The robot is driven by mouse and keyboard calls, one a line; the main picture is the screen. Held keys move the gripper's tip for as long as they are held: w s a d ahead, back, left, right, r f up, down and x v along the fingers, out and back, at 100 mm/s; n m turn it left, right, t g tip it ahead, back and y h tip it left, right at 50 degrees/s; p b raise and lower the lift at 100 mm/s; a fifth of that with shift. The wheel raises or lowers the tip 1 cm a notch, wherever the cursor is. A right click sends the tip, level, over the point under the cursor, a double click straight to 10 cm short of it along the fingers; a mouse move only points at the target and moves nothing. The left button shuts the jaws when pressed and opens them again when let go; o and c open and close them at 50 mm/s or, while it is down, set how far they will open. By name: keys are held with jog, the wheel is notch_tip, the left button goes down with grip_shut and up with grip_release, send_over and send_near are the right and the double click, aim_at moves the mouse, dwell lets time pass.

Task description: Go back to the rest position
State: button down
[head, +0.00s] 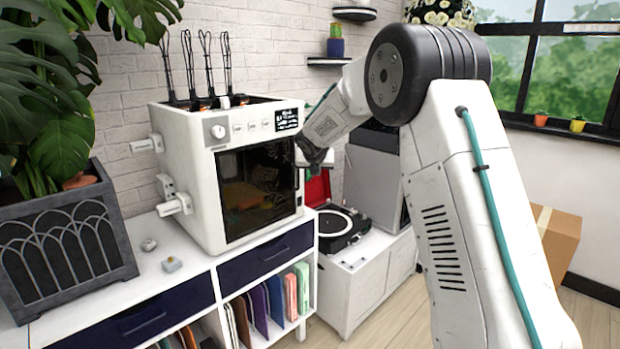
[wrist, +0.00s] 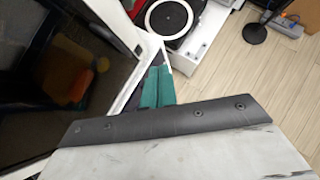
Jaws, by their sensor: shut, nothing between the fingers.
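My gripper (head: 314,158) is at the front right edge of the white 3D printer (head: 190,190) in the head view, partly hidden by my own arm. In the wrist view its two teal fingers (wrist: 157,86) lie side by side, shut with nothing between them. The printer's dark glass door (head: 258,188) faces the front and looks closed in the head view. The door and its white frame fill the left of the wrist view. I cannot tell whether the gripper touches the printer.
The printer stands on a white cabinet (head: 185,262) with navy drawers. A large potted plant (head: 65,250) is at the left. A turntable (head: 343,226) sits on a lower cabinet to the right. A cardboard box (head: 562,235) is behind my arm. Wooden floor (wrist: 245,85) shows at right in the wrist view.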

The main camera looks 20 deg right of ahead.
jog(key=s+f+m+g, duration=0.2)
jog(key=s+m+g, duration=0.2)
jog(key=s+m, duration=1)
jog(key=s+a+r+m+g+y, duration=0.1)
jog(key=s+a+m, duration=0.3)
jog(key=s, duration=1)
jog(key=s+a+r+m+y, duration=0.1)
jog(key=s+a+m, duration=0.3)
jog(key=s, duration=1.1)
jog(key=s+a+r+m+g+y, duration=0.1)
jog(key=s+a+r+m+y, duration=0.1)
jog(key=s+m, duration=0.6)
jog(key=s+a+r, duration=0.1)
jog(key=s+a, duration=0.1)
jog(key=s, duration=0.5)
jog(key=shift+s+r+m+g, duration=0.2)
jog(key=shift+r+m+g, duration=0.1)
jog(key=shift+r, duration=0.05)
